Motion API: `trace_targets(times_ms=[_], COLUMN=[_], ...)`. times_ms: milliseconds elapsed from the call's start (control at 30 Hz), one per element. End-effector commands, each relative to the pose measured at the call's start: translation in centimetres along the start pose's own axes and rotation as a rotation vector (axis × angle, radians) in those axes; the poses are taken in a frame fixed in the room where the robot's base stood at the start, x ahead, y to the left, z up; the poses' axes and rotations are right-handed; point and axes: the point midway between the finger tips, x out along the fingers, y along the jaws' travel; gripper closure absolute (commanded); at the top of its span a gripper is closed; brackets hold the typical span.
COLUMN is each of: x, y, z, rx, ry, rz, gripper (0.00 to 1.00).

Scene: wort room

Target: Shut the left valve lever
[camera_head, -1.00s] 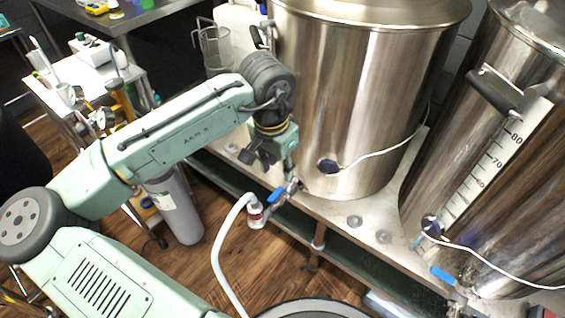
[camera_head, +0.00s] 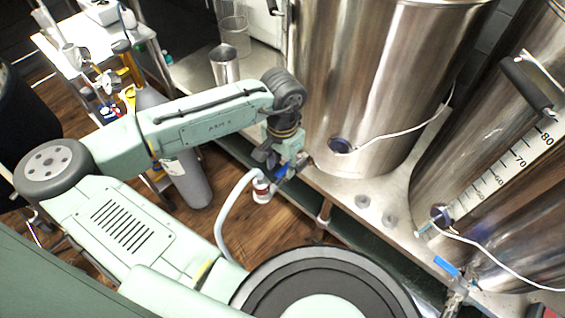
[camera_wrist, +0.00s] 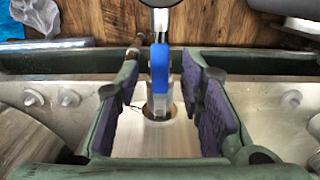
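The left valve lever (camera_head: 281,172) is a small blue handle at the foot of the left steel kettle (camera_head: 375,90), partly covered by my gripper (camera_head: 275,158) in the head view. In the wrist view the blue lever (camera_wrist: 160,68) stands upright in the picture, between the two purple-padded fingers of my gripper (camera_wrist: 166,100). The fingers are open, with a clear gap on each side of the lever. The valve's white and red hose fitting (camera_head: 261,188) sits just below it with a white hose (camera_head: 226,212).
A second blue lever (camera_head: 447,266) is on the right kettle (camera_head: 495,170). White probe cables hang from both kettles. The metal bench (camera_head: 345,190) has an edge near the valve. A gas cylinder (camera_head: 186,172) stands on the wooden floor behind my arm.

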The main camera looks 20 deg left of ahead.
Motion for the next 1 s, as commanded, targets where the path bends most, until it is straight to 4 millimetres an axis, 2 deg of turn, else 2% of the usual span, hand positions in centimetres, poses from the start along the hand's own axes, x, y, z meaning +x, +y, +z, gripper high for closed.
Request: trace_targets(times_ms=[133,367,900,1000], x=[0.68,0.74,0.70,0.69], y=[0.04,0.02,0.02,0.02], z=[-0.02,-0.02,-0.02,-0.02], rx=[0.000,0.000,0.000,0.000], ry=[0.001,0.001,0.001,0.001], rz=[0.001,0.001,0.000,0.000], gripper=[0.65,0.65,1.00,1.00])
